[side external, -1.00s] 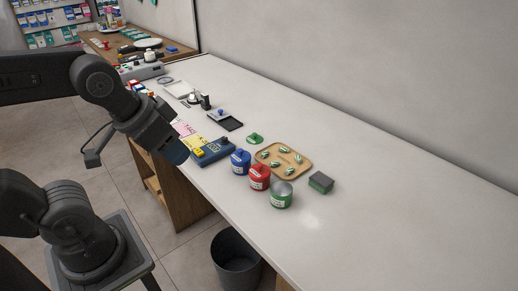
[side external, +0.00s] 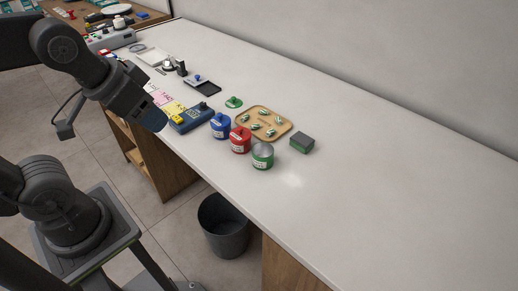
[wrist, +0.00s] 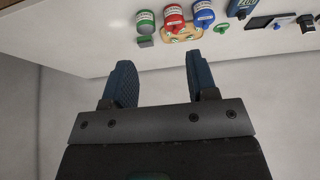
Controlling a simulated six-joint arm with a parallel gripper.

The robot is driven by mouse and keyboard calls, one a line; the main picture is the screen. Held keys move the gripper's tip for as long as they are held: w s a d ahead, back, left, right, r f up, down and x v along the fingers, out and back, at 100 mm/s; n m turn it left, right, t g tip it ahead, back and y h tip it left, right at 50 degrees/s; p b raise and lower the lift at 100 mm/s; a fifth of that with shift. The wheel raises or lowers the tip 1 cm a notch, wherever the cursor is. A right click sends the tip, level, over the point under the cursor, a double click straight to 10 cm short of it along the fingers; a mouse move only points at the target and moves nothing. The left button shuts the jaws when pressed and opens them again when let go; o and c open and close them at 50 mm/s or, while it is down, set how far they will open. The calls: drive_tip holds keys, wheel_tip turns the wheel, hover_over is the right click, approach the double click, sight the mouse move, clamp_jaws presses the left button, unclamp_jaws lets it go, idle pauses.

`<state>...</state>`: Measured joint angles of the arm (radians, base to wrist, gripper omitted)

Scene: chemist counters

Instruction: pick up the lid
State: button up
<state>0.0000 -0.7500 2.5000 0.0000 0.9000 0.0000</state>
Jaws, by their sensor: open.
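The lid (side external: 234,102) is green with a small knob on top. It lies on the counter behind the blue jar (side external: 221,127), left of the wooden tray (side external: 279,136). The lid also shows in the wrist view (wrist: 222,29), near the top edge. An open green jar (side external: 263,157) stands without a cover at the front of the jar row. My gripper (side external: 154,118) hangs at the counter's front edge, left of the lid and well apart from it. In the wrist view its blue fingers (wrist: 160,72) are spread and empty.
A red jar (side external: 240,140) stands between the blue and green jars. The tray holds several small green-and-white pieces. A grey-green block (side external: 302,143) sits right of the tray. A blue device (side external: 192,118) lies near my gripper. The counter's right side (side external: 410,190) is clear.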

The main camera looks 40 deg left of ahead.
drive_tip(key=o, duration=0.4)
drive_tip(key=w+a+r+n+g, duration=0.1)
drive_tip(key=w+a+r+n, duration=0.1)
drive_tip(key=w, duration=0.4)
drive_tip(key=w+a+r+n, duration=0.1)
drive_tip(key=w+a+r, duration=0.1)
drive_tip(key=w, duration=0.5)
drive_tip(key=n+g+y, duration=0.1)
drive_tip(key=n+g, duration=0.2)
drive_tip(key=n, duration=0.3)
hover_over(233, 98)
drive_tip(key=f, duration=1.4)
drive_tip(key=s+d+f, duration=0.1)
drive_tip(key=f, duration=0.7)
drive_tip(key=shift+w+a+f, duration=0.15)
drive_tip(key=shift+w+f, duration=0.05)
drive_tip(key=shift+f, duration=0.7)
drive_tip(key=shift+w+a+f, duration=0.15)
drive_tip(key=shift+a+f, duration=0.05)
drive_tip(key=shift+f, duration=0.75)
drive_tip(key=shift+w+a+f, duration=0.15)
drive_tip(key=shift+w+f, duration=0.05)
drive_tip(key=shift+f, duration=0.7)
